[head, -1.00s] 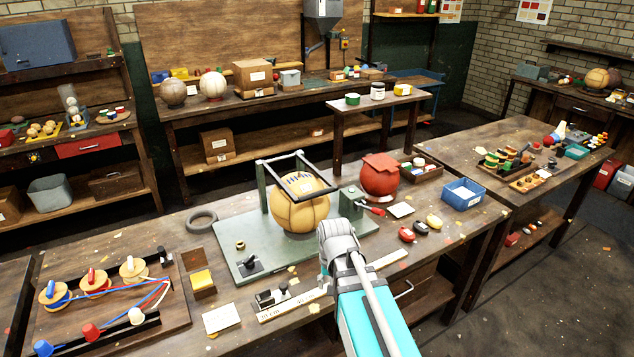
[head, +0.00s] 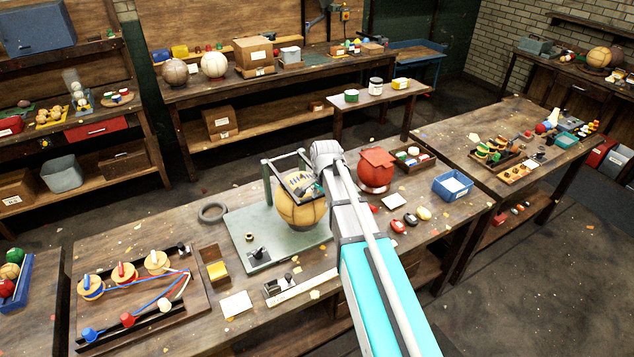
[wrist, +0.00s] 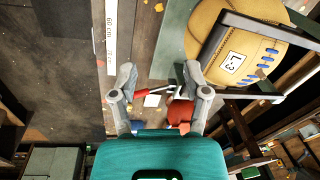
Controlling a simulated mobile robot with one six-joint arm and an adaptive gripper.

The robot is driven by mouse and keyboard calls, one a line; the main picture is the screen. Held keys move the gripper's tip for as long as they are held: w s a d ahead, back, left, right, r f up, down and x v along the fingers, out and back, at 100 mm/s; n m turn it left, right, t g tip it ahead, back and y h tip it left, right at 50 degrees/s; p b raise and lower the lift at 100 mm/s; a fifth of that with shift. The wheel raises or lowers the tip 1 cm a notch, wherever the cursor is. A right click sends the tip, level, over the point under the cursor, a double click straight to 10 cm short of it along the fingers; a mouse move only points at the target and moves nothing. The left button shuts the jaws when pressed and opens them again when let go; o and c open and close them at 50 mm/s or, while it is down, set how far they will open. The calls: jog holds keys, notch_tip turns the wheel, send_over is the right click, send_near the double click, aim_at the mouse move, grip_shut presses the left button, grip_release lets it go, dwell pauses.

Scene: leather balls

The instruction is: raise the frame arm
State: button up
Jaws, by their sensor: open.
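The dark square frame arm (head: 285,158) lies around the upper part of a yellow leather ball (head: 300,213) on a green base plate (head: 245,225). It is held at a green post at its back left. In the wrist view, the frame arm (wrist: 262,32) crosses the ball (wrist: 205,40), which shows a white L-3 label and blue lacing, at the upper right. My gripper (wrist: 160,80) is open and empty, its fingers to the left of the frame. A red-handled lever (wrist: 150,89) shows between and beyond the fingers. In the head view my arm hides the gripper.
A blue tray (head: 453,186) and small coloured items lie farther right. A spool board (head: 140,290) is at the left. A ruler strip (head: 305,288) lies at the front.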

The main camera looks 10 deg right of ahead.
jog(key=w+r+m+p, duration=0.3)
jog(key=w+r+p, duration=0.3)
jog(key=r, duration=0.1)
jog(key=shift+r, duration=0.35)
jog(key=shift+w+f, duration=0.15)
jog(key=shift+f, duration=0.1)
jog(key=f+b, duration=0.4)
jog(key=w+f+b, duration=0.1)
jog(key=f+b, duration=0.3)
jog(key=b, duration=0.1)
jog(key=w+f+b, duration=0.1)
jog(key=f+b, duration=0.3)
jog(key=f, duration=0.1)
jog(key=shift+a+f+b, duration=0.1)
jog(key=shift+a+b, duration=0.2)
jog(key=shift+b, duration=0.05)
dwell(0.5)
jog(key=shift+t, duration=0.3)
grip_shut()
